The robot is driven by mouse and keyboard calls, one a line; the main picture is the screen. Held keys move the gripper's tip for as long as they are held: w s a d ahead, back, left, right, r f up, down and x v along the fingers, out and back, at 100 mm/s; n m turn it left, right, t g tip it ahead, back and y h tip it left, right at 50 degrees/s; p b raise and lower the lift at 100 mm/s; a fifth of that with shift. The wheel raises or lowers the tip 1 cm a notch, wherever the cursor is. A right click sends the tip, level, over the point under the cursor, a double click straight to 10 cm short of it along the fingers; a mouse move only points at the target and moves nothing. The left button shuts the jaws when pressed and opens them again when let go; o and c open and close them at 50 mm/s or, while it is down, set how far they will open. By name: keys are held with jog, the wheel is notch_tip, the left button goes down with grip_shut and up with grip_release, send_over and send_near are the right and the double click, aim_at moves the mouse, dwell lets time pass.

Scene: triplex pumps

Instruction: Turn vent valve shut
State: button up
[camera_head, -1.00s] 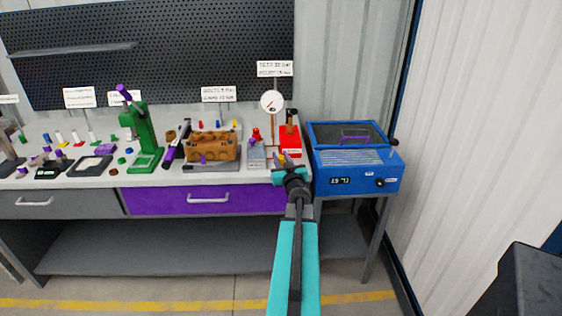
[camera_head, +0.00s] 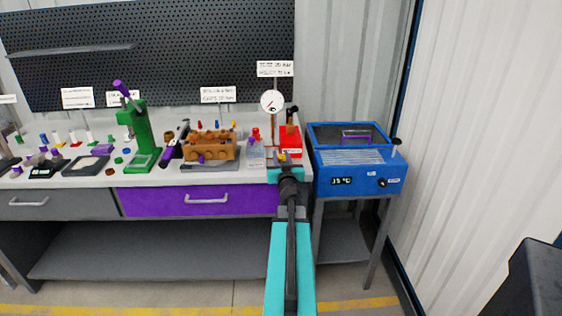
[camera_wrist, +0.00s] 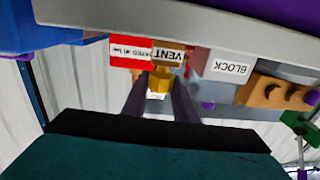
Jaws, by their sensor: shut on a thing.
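The vent valve is a small yellow knob (camera_wrist: 158,82), seen in the wrist view just in front of a yellow plate labelled VENT (camera_wrist: 168,54). My gripper (camera_wrist: 158,90) has one dark finger on each side of the knob and is shut on it. In the head view, the yellow knob (camera_head: 282,156) shows just beyond my gripper (camera_head: 284,162), at the bench's front edge. The fingers hide part of it there. A red unit (camera_head: 290,140) stands right behind, with a round white dial gauge (camera_head: 272,102) on a post beside it.
A grey block labelled BLOCK (camera_wrist: 228,66) sits beside the valve. A brown bored block (camera_head: 210,146) and a green press (camera_head: 140,135) stand farther left on the bench. A blue bath (camera_head: 358,165) stands close on the right. The purple drawer (camera_head: 170,201) is below.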

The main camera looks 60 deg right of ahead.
jog(key=shift+d+f+m+g+h+b, duration=0.15)
jog(key=shift+m+g+h+b, duration=0.45)
jog(key=shift+b, duration=3.1)
jog(key=shift+d+f+m+g+h+b, duration=0.15)
jog(key=shift+m+g+h+b, duration=0.4)
jog(key=shift+b, duration=3.15)
jog(key=g+b, duration=0.1)
jog(key=b, duration=0.8)
jog(key=shift+a+f+m+g, duration=0.25)
jog(key=shift+m+g, duration=0.1)
jog(key=m+g+b, duration=0.1)
jog(key=b, duration=0.5)
jog(key=shift+g+h+b, duration=0.25)
jog(key=shift+g+b, duration=0.05)
jog(key=shift+b, duration=0.05)
jog(key=shift+r+m+g+h+b, duration=0.1)
jog(key=shift+m+g+h+b, duration=0.2)
jog(key=shift+m+g+b, duration=1.15)
jog(key=shift+r+m+g+h+b, duration=0.1)
jog(key=shift+g+h+b, duration=0.4)
jog(key=shift+b, duration=2)
jog(key=shift+r+m+g+b, duration=0.1)
jog(key=shift+m+g+b, duration=0.75)
jog(key=shift+g, duration=0.6)
jog(key=shift+a+r+m+g+y+b, duration=0.15)
jog(key=shift+m+g+y+b, duration=0.3)
jog(key=shift+g, duration=0.65)
jog(key=o, duration=1)
jog(key=shift+o, duration=0.2)
jog(key=shift+s, duration=0.1)
